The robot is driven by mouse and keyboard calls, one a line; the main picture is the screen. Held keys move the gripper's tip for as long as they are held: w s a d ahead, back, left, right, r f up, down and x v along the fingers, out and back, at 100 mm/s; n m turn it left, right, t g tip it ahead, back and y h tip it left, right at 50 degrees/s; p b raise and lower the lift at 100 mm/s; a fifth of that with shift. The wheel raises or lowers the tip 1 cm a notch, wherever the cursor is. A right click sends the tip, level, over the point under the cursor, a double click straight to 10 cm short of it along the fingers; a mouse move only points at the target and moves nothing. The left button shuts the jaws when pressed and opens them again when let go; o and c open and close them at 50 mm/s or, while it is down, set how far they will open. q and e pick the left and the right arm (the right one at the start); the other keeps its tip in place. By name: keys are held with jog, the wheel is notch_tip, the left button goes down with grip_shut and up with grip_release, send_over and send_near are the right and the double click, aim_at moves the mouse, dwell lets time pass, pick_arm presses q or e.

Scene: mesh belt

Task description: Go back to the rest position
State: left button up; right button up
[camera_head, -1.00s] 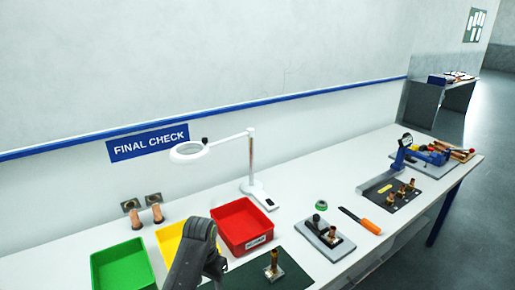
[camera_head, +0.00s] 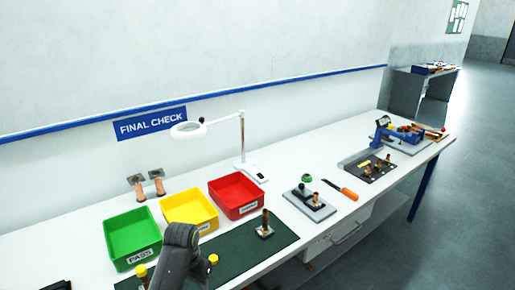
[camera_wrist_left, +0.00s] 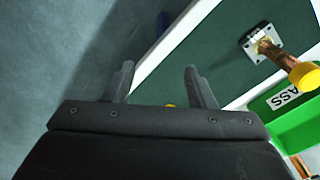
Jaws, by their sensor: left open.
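My left gripper (camera_wrist_left: 158,82) shows in the left wrist view with its two dark fingers apart and nothing between them. It hangs over the bench's front edge, with the floor behind. In the head view my dark arm link (camera_head: 178,258) rises at the bottom in front of the green mat (camera_head: 240,252); the fingertips are hidden there. A copper piece with a yellow cap (camera_wrist_left: 303,75) stands on a metal base on the mat, to the right of the fingers and apart from them. My right gripper is not in view.
Green (camera_head: 132,237), yellow (camera_head: 190,208) and red (camera_head: 236,194) bins stand behind the mat. A copper piece (camera_head: 265,224) stands on the mat's right part. A magnifier lamp (camera_head: 243,145), an orange-handled tool (camera_head: 349,194) and fixtures stand farther along. The floor in front is clear.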

pick_arm(q)
jog(key=s+a+f+n+t, duration=0.1)
jog(key=s+a+f+n, duration=0.15)
jog(key=s+a, duration=0.4)
jog(key=s+a+f+n+t, duration=0.1)
jog(key=s+a+f, duration=0.2)
jog(key=s, duration=0.7)
jog(key=s+a+r+t+y, duration=0.1)
jog(key=s+a+r, duration=0.15)
jog(key=s, duration=0.45)
jog(key=s+a+r+y, duration=0.1)
jog(key=s+r, duration=0.3)
jog(key=s, duration=0.4)
notch_tip(320, 180, down, 34)
jog(key=a+g+b, duration=0.1)
jog(key=a+b, duration=0.1)
jog(key=b, duration=0.6)
jog(key=s+d+f+b, duration=0.1)
jog(key=s+f+b, duration=0.2)
jog(key=s+f, duration=0.4)
jog(key=s+f+g+h+b, duration=0.1)
jog(key=s+f+b, duration=0.2)
jog(key=s+f, duration=0.4)
notch_tip(320, 180, down, 8)
jog(key=shift+s+d+r+n, duration=0.2)
jog(key=shift+s+d+n, duration=0.15)
jog(key=shift+d+n, duration=0.1)
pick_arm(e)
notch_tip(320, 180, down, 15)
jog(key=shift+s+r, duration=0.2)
